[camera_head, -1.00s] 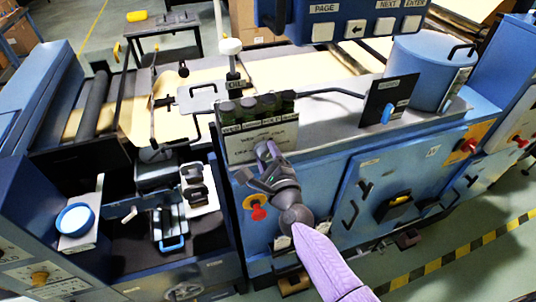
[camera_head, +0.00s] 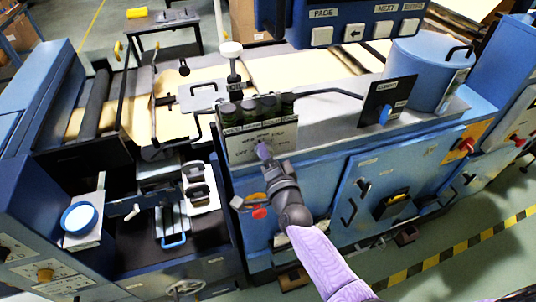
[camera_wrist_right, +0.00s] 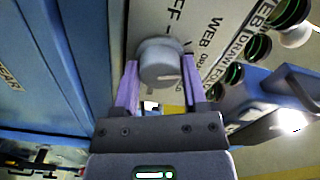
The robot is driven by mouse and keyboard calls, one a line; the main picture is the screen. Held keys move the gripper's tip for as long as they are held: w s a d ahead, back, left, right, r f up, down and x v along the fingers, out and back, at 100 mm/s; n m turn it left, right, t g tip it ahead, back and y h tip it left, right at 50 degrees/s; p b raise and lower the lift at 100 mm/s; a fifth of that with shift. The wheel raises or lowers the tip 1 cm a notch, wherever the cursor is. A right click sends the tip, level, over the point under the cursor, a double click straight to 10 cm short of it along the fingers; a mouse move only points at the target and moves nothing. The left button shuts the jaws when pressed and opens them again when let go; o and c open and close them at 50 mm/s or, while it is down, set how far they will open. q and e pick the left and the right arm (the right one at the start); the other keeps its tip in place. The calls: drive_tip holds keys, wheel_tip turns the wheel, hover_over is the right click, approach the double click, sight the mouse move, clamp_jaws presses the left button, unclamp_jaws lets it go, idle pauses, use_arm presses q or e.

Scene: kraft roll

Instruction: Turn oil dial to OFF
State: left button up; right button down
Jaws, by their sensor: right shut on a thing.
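The dial (camera_wrist_right: 160,65) is a round grey knob with a pale pointer mark, on a light panel with black lettering in the right wrist view. Lettering that ends in "FF" is printed beside it. My right gripper (camera_head: 264,151) reaches this panel (camera_head: 285,141) in the head view. Its two purple fingers lie on either side of the knob and are shut on it. The gripper hides most of the knob in the head view. My left gripper is not in view.
Several dark sight glasses (camera_head: 249,108) stand along the panel's top edge. A red knob (camera_head: 259,212) sits on the blue cabinet below my wrist.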

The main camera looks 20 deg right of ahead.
drive_tip(key=n, duration=0.4)
drive_tip(key=n+p, duration=0.1)
drive_tip(key=n, duration=0.8)
drive_tip(key=shift+w+r+p, duration=0.1)
drive_tip(key=shift+r+p, duration=0.15)
drive_tip(key=shift+p, duration=0.1)
drive_tip(key=shift+n, duration=0.5)
